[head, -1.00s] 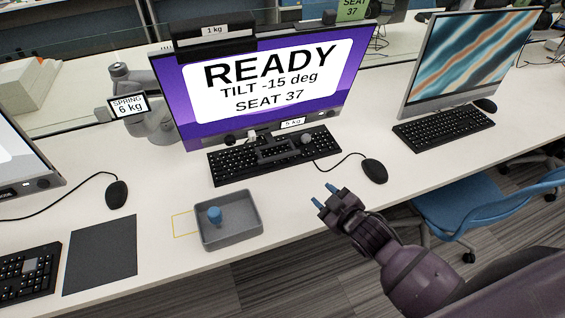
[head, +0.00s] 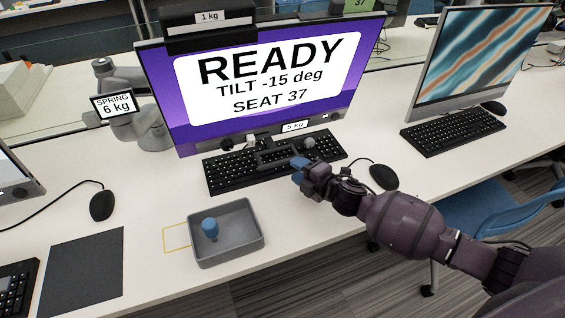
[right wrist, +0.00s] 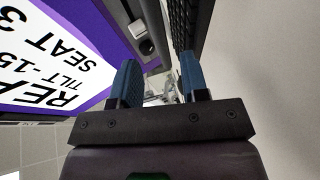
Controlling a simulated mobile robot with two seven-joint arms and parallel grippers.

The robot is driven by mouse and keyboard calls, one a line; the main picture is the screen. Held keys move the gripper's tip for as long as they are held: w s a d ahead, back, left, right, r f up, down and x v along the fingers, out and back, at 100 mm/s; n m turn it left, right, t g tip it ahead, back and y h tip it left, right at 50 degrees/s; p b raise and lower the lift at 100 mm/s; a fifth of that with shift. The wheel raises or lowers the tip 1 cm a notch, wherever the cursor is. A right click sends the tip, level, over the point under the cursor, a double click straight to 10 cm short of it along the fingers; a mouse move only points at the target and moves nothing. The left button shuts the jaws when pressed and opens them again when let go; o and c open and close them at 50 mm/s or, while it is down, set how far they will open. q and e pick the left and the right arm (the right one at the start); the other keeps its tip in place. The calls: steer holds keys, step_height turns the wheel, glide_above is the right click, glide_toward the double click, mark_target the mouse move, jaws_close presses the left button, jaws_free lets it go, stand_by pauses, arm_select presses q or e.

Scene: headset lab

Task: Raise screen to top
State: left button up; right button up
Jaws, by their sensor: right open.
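The screen (head: 270,85) is a purple monitor reading "READY TILT -15 deg SEAT 37", low above the desk. It also shows in the right wrist view (right wrist: 40,50). A grey arm (head: 140,115) with a "SPRING 6 kg" sign (head: 113,104) stands at its left. A "5 kg" label (head: 295,127) is on its lower edge. A dark bar-like handle (head: 272,157) shows below that edge, over the keyboard. My right gripper (head: 299,169) is open, its blue fingertips close to the handle's right end; I cannot tell whether they touch. My left gripper is not in view.
A black keyboard (head: 228,178) lies under the screen and a mouse (head: 384,177) to its right. A grey tray (head: 230,251) holding a blue knob-like piece (head: 210,228) sits in front. A black box (head: 208,35) labelled "1 kg" is on the screen's top edge.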

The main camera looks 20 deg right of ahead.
mark_target(285, 163)
steer(key=shift+b+x, duration=0.5)
steer(key=shift+x, duration=2.65)
steer(key=shift+f, duration=0.1)
jaws_close()
